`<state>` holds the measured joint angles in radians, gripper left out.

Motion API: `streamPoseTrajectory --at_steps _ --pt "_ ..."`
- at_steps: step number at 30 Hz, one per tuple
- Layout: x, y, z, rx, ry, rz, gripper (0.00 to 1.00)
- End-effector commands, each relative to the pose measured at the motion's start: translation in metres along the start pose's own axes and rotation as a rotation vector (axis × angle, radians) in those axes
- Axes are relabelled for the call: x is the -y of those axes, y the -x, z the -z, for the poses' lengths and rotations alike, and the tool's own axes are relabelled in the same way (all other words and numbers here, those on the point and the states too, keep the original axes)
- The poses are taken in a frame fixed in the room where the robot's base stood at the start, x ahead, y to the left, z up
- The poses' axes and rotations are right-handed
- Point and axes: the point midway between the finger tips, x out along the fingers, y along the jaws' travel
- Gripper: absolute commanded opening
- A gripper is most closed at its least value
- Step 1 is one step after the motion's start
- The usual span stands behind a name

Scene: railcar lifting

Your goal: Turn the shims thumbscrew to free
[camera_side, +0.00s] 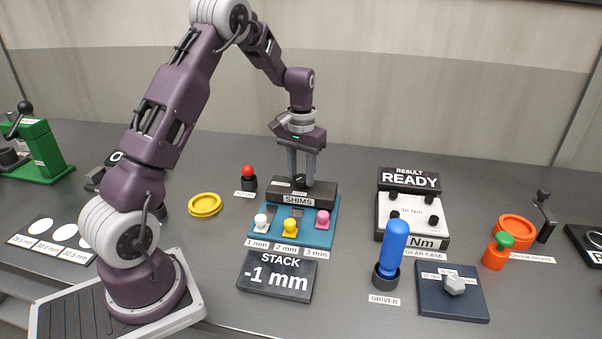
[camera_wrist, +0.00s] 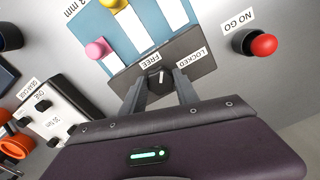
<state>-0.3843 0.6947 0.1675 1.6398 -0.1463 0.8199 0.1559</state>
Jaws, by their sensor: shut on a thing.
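The shims block (camera_side: 325,194) is a dark block at the back of the blue shims tray (camera_side: 262,238). Its thumbscrew (camera_wrist: 160,79) is a small dark knob with a white mark, between the FREE label (camera_wrist: 151,58) and LOCKED label (camera_wrist: 191,57) in the wrist view. The mark points roughly between the two labels; its exact setting is hard to tell. My gripper (camera_side: 303,178) points straight down onto the block and is shut on the thumbscrew. It also shows in the wrist view (camera_wrist: 160,84). In the side view the fingers mostly hide the knob.
White, yellow and pink shim knobs (camera_side: 291,225) stand in front of the block. A red NO GO button (camera_side: 248,172) is close on the left. The gear case (camera_side: 412,215) and blue driver (camera_side: 393,250) stand to the right. The STACK display (camera_side: 277,276) reads -1 mm.

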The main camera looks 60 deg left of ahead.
Motion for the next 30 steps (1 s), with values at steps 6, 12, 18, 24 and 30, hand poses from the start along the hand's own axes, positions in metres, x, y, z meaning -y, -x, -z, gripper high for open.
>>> streamPoseTrajectory --at_steps 6,12,18,24,30 --pt "-0.0009 0.0008 0.0005 -0.002 0.202 0.0 0.0" --pt "-0.0015 0.0008 0.0007 -0.002 0.372 -0.001 0.0" --pt "-0.0022 0.0009 0.0009 -0.002 0.507 -0.001 0.0" --pt "-0.0022 0.0009 0.0012 -0.002 0.597 -0.001 0.0" --pt "-0.0025 0.001 0.0014 -0.002 0.644 -0.001 0.0"
